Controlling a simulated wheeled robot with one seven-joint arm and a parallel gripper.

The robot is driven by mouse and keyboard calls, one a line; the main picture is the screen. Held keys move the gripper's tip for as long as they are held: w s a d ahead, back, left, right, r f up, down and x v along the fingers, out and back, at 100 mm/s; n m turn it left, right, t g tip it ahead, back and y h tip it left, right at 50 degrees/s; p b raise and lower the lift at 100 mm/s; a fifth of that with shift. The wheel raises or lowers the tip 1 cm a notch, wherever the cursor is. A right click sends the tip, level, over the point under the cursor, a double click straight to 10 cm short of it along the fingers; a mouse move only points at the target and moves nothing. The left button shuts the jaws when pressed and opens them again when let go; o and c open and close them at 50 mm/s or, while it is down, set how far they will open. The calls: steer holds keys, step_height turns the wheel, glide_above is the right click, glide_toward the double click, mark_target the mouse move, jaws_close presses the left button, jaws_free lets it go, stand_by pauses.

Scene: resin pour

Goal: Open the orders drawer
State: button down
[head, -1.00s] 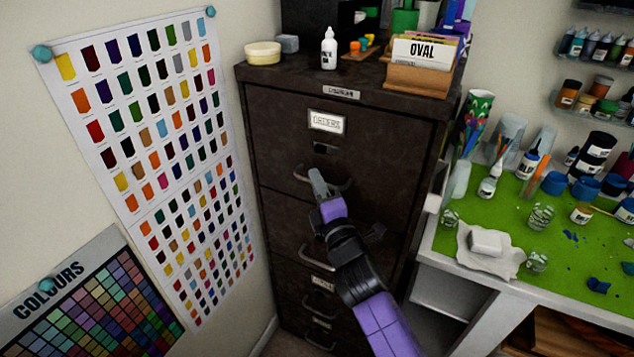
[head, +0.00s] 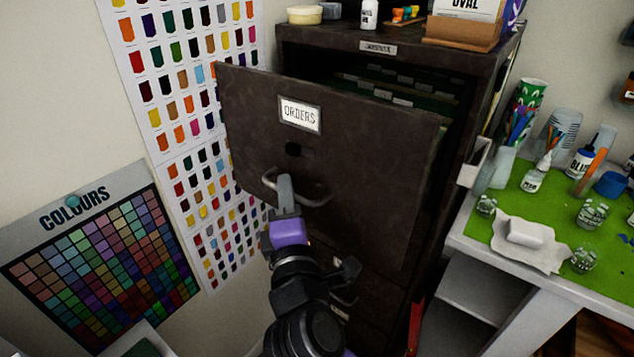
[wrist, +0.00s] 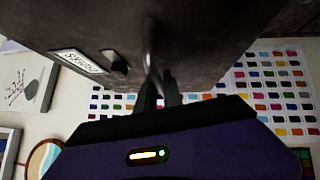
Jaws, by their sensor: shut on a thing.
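The orders drawer (head: 345,160) is the top drawer of a dark metal cabinet and stands pulled out, with green hanging files showing inside. Its front bears a white ORDERS label (head: 300,115), also seen in the wrist view (wrist: 77,62). Its curved handle (head: 312,199) is below the label; the handle also shows in the wrist view (wrist: 150,60). My gripper (head: 286,190) is shut on the handle near its left part. In the wrist view the dark fingers (wrist: 160,90) meet at the handle, and their exact contact is partly hidden.
More drawers lie below, partly behind my arm. A worktable with a green mat (head: 530,210) stands close on the right, holding cups and bottles. Colour charts (head: 95,250) cover the left wall. A card holder (head: 463,30) and a white bottle (head: 370,14) stand on the cabinet.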

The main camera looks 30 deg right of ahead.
steer(key=s+a, duration=0.2)
steer(key=a, duration=0.5)
steer(key=shift+s+b, duration=0.3)
steer(key=shift+b, duration=0.1)
steer(key=shift+f, duration=0.1)
steer(key=c, duration=1.5)
jaws_free()
steer(key=shift+b+v, duration=0.55)
steer(key=shift+v, duration=3.3)
